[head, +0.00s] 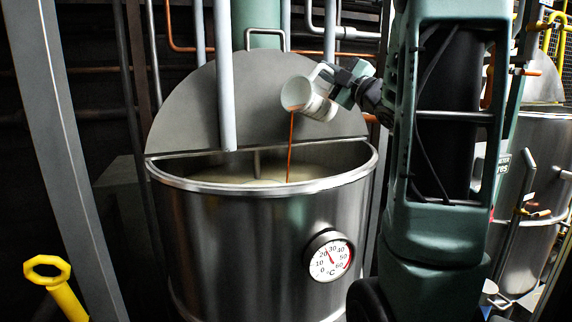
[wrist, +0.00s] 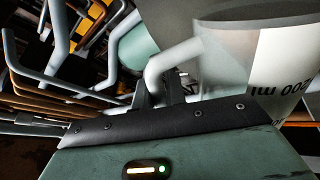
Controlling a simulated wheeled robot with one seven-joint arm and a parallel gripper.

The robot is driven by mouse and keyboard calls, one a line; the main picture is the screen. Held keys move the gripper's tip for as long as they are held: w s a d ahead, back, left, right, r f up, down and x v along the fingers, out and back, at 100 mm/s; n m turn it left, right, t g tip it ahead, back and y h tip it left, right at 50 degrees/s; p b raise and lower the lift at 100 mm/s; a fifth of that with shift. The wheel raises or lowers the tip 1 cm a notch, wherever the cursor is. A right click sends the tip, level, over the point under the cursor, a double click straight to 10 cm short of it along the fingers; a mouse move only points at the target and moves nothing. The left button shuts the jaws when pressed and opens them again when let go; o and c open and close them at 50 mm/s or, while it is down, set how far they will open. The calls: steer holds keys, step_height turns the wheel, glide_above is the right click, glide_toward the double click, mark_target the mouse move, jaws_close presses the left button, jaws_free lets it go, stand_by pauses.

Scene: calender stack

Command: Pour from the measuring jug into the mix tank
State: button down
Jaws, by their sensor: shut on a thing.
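The white measuring jug (head: 312,101) is tipped to the left above the open front half of the mix tank (head: 240,235). A thin orange-brown stream (head: 290,150) runs from its lip down into the tank, where pale liquid (head: 255,176) shows. My gripper (head: 343,84) is shut on the jug's handle, at the jug's right side. The wrist view shows the jug (wrist: 240,60) close up, with its white handle (wrist: 170,68) at the jaws and partly hidden by my gripper. How much the jug still holds is hidden.
A half-round lid (head: 185,105) stands upright at the tank's back. A grey vertical pipe (head: 224,80) enters the tank left of the jug. A dial (head: 329,257) is on the tank's front. A yellow handle (head: 47,270) stands lower left; another steel tank (head: 535,190) is at right.

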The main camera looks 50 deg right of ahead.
mark_target(327, 95)
steer(key=shift+a+f+b, duration=0.2)
steer(key=shift+f+b, duration=0.1)
steer(key=shift+b, duration=0.3)
steer(key=shift+a+f+n+y+b, duration=0.15)
steer(key=shift+a+f+n+b, duration=0.2)
steer(key=shift+f+b, duration=0.65)
steer(key=shift+a+f+n+y+b, duration=0.25)
steer(key=shift+f+n+b, duration=0.2)
steer(key=shift+b, duration=1)
steer(key=shift+a+f+n+y+b, duration=0.1)
steer(key=shift+a+f+n+b, duration=0.25)
steer(key=shift+f+b, duration=0.65)
steer(key=shift+r, duration=0.3)
